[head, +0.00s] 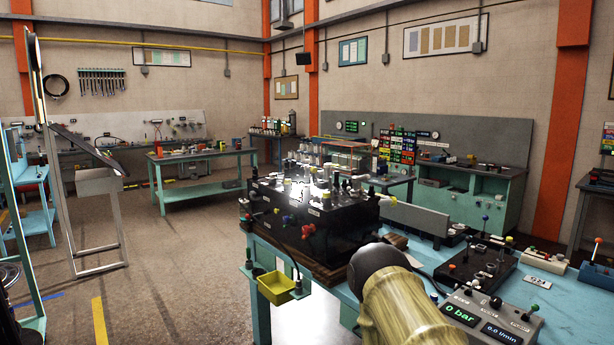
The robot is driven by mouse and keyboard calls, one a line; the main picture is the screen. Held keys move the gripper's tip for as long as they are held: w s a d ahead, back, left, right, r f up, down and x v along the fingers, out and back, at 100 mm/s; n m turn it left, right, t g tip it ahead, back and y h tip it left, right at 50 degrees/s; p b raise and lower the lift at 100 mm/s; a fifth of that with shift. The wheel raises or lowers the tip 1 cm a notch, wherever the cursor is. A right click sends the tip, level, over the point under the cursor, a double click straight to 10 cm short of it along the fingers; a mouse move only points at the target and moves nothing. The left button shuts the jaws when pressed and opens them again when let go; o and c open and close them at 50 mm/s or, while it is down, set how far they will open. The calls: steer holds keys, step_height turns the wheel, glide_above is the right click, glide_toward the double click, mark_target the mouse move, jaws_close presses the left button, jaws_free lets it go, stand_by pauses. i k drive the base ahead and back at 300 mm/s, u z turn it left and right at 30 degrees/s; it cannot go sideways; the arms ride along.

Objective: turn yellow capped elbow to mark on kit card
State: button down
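A black hydraulic block (335,232) stands on the workbench in the middle of the head view. A bright glare covers part of the block's top. I cannot make out a kit card or its mark with certainty. A thick, streaked yellowish cylinder with a dark rounded end rises in the foreground and hides part of the bench; it may be my arm. My gripper is not visible.
The light-blue workbench (345,292) carries a gauge box (492,318) reading 0 bar, a dark lever panel (477,265) and a small label marked with digits (537,281). A yellow bin (275,287) hangs at its left edge. Open floor (185,270) lies to the left.

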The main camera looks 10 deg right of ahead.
mark_target(308, 168)
steer(key=u, duration=0.85)
steer(key=i, duration=1.4)
steer(key=z, duration=0.95)
